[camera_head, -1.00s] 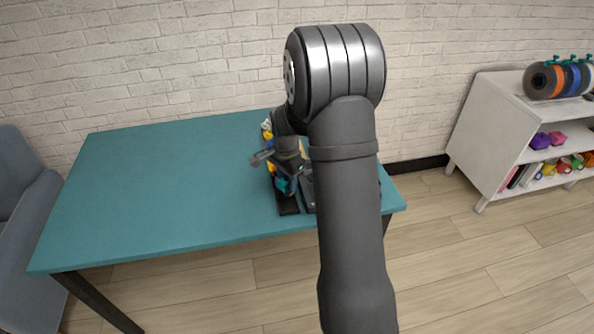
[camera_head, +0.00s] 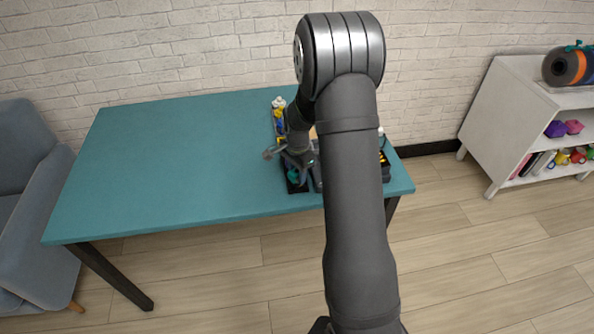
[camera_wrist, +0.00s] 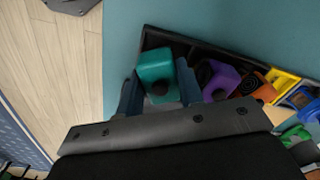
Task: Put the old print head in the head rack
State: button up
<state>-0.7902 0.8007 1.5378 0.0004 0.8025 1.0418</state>
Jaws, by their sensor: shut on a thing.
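My gripper (camera_wrist: 158,92) is shut on a teal block-shaped print head (camera_wrist: 157,65) with a dark round tip. One finger is on each side of it. In the head view my gripper (camera_head: 295,160) is at the right part of the teal table, with the teal head (camera_head: 293,175) just under it. A black rack (camera_wrist: 149,37) lies around and below the head, at the rack's left end in the wrist view. I cannot tell whether the head touches the rack floor. A purple head (camera_wrist: 218,78) sits in the rack to the right of the gripper.
Orange (camera_wrist: 254,88), yellow (camera_wrist: 281,84) and blue (camera_wrist: 300,98) items lie farther along the rack. A bottle (camera_head: 279,104) stands behind my gripper. My arm hides part of the table's right side. The table's left side (camera_head: 180,150) is clear.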

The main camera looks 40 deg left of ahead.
jog(key=shift+f, duration=0.45)
dwell(0.3)
jog(key=o, duration=1.1)
jog(key=shift+r, duration=3.45)
jog(key=shift+f, duration=0.1)
notch_tip(320, 180, down, 7)
jog(key=shift+r, duration=0.1)
jog(key=shift+r, duration=0.1)
